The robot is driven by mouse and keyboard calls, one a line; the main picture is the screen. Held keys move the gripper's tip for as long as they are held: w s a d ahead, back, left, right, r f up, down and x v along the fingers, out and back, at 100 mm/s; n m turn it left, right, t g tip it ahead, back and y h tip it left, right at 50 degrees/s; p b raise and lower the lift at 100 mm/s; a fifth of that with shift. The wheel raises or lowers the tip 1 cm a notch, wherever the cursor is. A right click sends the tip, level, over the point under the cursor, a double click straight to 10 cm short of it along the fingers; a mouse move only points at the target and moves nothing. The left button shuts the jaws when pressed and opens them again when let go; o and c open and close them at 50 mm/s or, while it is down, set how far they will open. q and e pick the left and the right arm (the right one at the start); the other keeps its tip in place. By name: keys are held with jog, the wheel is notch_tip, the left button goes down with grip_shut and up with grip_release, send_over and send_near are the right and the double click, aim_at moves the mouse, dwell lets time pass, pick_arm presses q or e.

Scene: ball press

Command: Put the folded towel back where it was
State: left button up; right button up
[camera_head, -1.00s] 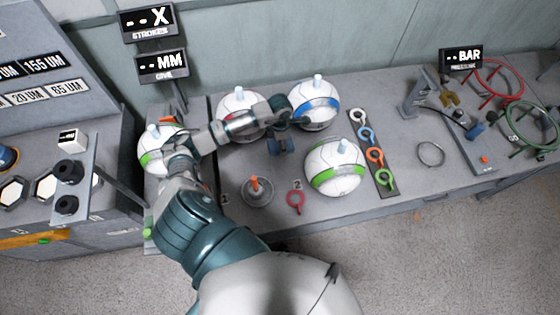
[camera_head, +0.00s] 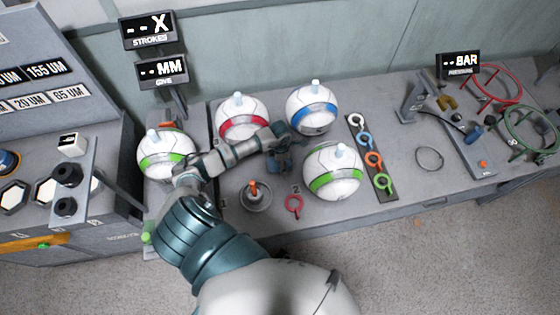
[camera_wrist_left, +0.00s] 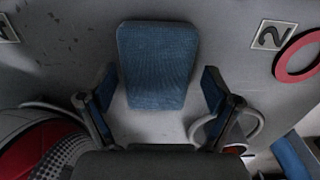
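The folded towel (camera_wrist_left: 157,62), a blue ribbed pad, lies on the grey bench top in the left wrist view. My left gripper (camera_wrist_left: 160,88) is open, with one finger on each side of the towel and a visible gap on both sides. In the head view my left gripper (camera_head: 286,152) is over the bench between the red-banded, blue-banded and green-banded balls. There it mostly hides the towel, and its dark blue parts are hard to tell from the cloth. My right gripper is not in view.
Balls with red (camera_head: 241,118), blue (camera_head: 312,109) and green (camera_head: 332,170) bands surround the gripper. A stand with an orange pin (camera_head: 254,192) and a red ring (camera_head: 294,204) are nearer the front edge. A strip of coloured rings (camera_head: 373,160) lies to the right.

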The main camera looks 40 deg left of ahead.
pick_arm(q)
jog(key=shift+d+r, duration=0.1)
jog(key=shift+d, duration=0.1)
jog(key=shift+r, duration=0.1)
jog(key=shift+a+r, duration=0.2)
jog(key=shift+r, duration=0.05)
notch_tip(320, 180, up, 11)
jog(key=shift+r, duration=0.15)
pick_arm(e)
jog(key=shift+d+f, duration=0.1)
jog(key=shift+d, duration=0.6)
pick_arm(q)
jog(key=shift+a, duration=0.2)
jog(key=shift+s+d, duration=0.1)
